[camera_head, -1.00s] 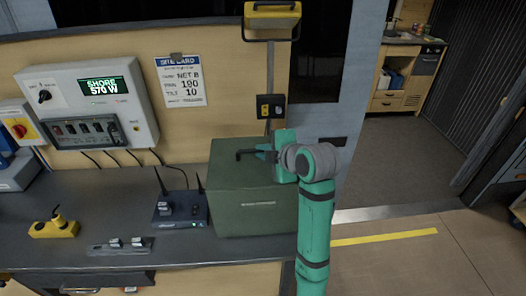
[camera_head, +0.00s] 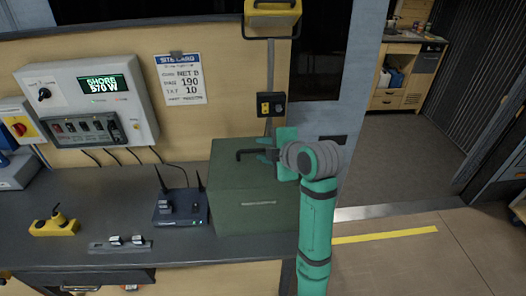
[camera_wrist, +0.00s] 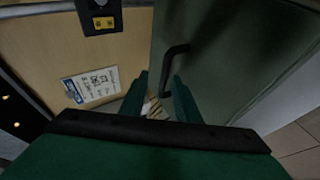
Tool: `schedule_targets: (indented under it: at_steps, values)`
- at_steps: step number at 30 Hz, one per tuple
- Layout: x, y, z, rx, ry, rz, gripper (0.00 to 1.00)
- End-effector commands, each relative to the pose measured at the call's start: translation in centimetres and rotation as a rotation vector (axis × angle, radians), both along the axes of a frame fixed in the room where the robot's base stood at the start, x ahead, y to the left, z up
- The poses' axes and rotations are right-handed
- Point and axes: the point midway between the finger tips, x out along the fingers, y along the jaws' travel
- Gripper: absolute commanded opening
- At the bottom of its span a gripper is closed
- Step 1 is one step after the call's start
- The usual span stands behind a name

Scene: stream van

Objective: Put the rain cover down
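The rain cover appears to be the olive-green box-shaped cover (camera_head: 255,205) sitting upright on the dark counter, right of the router. Its black bar handle (camera_head: 247,152) sticks up at the top; it also shows in the wrist view (camera_wrist: 178,55) against a green face. My gripper (camera_head: 268,150) is at the cover's top right, beside the handle. In the wrist view my gripper's two fingers (camera_wrist: 160,88) are spread apart, with the handle's lower end close to the tips. I see no clear grip on it. What is under the cover is hidden.
A blue router (camera_head: 180,208) with antennas stands just left of the cover. A yellow socket block (camera_head: 55,225) and a switch strip (camera_head: 120,244) lie farther left. A small switch box (camera_head: 271,105) and yellow lamp (camera_head: 272,18) are above. Open floor lies right.

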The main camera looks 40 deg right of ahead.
Motion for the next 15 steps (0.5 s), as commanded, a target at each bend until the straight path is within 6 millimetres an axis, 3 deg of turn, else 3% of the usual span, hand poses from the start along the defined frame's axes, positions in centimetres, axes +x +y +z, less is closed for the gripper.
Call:
schedule_targets:
  at_steps: [9, 15]
  values:
    - [-5.7, 0.5, 3.4, -0.002, -0.003, -0.005, 0.29]
    - [-8.4, 0.8, 5.0, -0.001, -0.001, -0.003, 0.29]
